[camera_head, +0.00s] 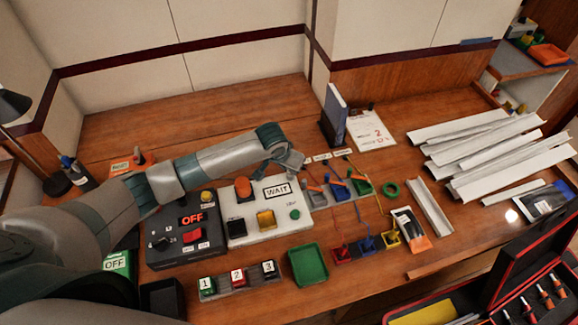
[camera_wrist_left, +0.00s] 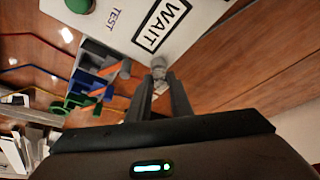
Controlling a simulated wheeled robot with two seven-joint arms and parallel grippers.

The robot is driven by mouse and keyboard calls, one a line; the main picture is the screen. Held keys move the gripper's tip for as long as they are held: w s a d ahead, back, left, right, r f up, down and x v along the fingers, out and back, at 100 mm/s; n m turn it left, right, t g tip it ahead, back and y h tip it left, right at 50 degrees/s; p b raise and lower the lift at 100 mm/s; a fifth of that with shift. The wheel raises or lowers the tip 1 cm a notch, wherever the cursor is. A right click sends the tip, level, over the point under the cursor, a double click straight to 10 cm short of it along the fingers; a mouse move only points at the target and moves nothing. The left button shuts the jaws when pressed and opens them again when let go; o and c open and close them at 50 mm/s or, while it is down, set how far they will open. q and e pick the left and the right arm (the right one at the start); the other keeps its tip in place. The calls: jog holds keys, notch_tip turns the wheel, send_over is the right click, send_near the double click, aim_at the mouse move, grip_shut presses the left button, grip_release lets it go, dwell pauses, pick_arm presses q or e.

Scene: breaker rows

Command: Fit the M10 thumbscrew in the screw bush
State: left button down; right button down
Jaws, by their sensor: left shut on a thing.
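My left arm reaches in from the left, and its gripper (camera_head: 291,163) is above the back right corner of the white WAIT panel. In the left wrist view the two fingers (camera_wrist_left: 160,90) are close together, shut on a small grey round-headed piece (camera_wrist_left: 158,66), which looks like the M10 thumbscrew. The fingers hide part of it. It shows close to the edge of the WAIT panel (camera_wrist_left: 205,10); I cannot tell whether it touches anything. I cannot make out the screw bush. My right gripper is not in view.
Beside the white panel (camera_head: 240,232) stand blocks with orange levers (camera_head: 338,188) and coloured wires. A dark OFF panel (camera_head: 180,250) is to its left. A green tray (camera_head: 307,265) is in front. Pale channel strips (camera_head: 500,150) lie at the right.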

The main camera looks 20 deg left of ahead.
pick_arm(q)
jog(key=shift+f, duration=0.15)
jog(key=c, duration=1.5)
grip_release()
jog(key=b+v, duration=0.3)
jog(key=v, duration=1.4)
jog(key=shift+r, duration=0.25)
jog(key=shift+f, duration=0.1)
